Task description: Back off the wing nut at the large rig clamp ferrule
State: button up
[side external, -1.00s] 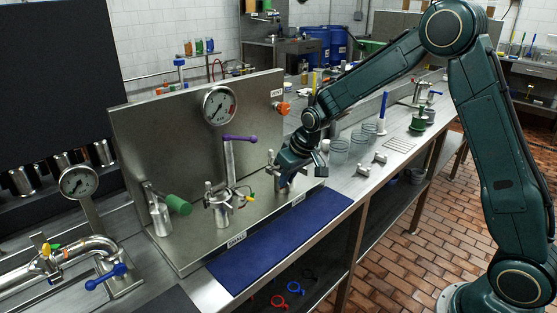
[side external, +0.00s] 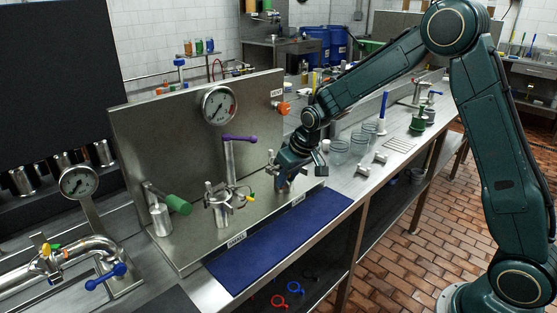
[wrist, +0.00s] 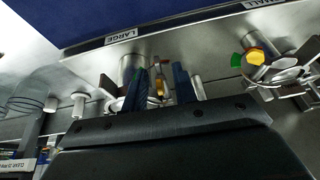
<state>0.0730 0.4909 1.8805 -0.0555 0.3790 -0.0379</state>
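The large ferrule (wrist: 128,68) stands by the LARGE label in the wrist view, with its clamp partly hidden behind my fingers.
The small ferrule clamp with its yellow wing nut (wrist: 256,57) is to the right in the wrist view. A purple-handled valve (side external: 238,140), green-handled valve (side external: 178,204) and gauge (side external: 220,105) are left of my gripper in the side view. A blue mat (side external: 280,240) lies clear in front.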

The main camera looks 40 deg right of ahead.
jog(key=v, duration=1.3)
jog(key=shift+r, duration=0.25)
jog(key=s+a+r, duration=0.1)
jog(key=s+r, duration=0.1)
jog(key=s, duration=1.2)
jog(key=s+a+r+t, duration=0.1)
jog(key=s+r, duration=0.1)
jog(key=s, duration=1.2)
jog(key=shift+s+a, duration=0.2)
jog(key=shift+a, duration=0.1)
